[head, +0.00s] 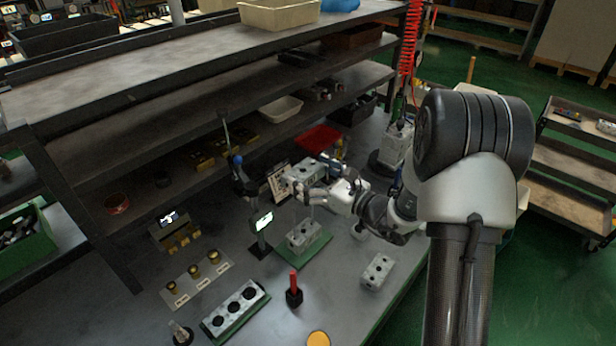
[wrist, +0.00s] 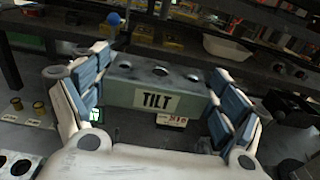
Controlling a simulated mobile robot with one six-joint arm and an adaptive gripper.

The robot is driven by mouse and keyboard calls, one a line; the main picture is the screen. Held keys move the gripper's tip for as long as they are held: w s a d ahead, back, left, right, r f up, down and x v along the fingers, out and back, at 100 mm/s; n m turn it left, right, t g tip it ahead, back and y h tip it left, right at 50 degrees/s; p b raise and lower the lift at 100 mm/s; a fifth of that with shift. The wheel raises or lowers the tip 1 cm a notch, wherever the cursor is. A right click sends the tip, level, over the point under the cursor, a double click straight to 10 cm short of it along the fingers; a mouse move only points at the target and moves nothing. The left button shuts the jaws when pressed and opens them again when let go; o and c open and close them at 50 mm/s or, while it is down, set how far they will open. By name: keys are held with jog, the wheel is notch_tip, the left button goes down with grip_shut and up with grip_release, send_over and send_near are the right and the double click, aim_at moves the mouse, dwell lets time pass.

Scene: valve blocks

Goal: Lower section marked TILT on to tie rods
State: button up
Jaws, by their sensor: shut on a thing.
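The section marked TILT (wrist: 125,92) is a grey block with round holes along its top; its TILT label faces the wrist camera. My gripper (wrist: 160,85) is shut on it, with blue-padded fingers at both ends. In the head view the held block (head: 302,171) is up in the air above the bench, roughly level. Below it a grey block (head: 303,236) stands on a green base. Thin upright rods seem to rise from it toward the held block; their tips are not clear, and I cannot tell whether they line up with the holes.
A small display on a stand (head: 262,222) is close left of the base. A loose grey block (head: 377,271), a red-handled tool (head: 293,290), a green tray (head: 212,334) and a strip with brass plugs (head: 196,279) lie around. Shelves (head: 190,130) stand behind.

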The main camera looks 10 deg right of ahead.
jog(key=shift+f+b, duration=2.55)
jog(key=shift+f, duration=0.3)
jog(key=shift+s+f+b, duration=0.1)
jog(key=shift+f+b, duration=1.35)
jog(key=shift+f, duration=0.1)
jog(key=shift+f+b, duration=0.55)
jog(key=shift+f, duration=0.95)
jog(key=shift+f, duration=2.8)
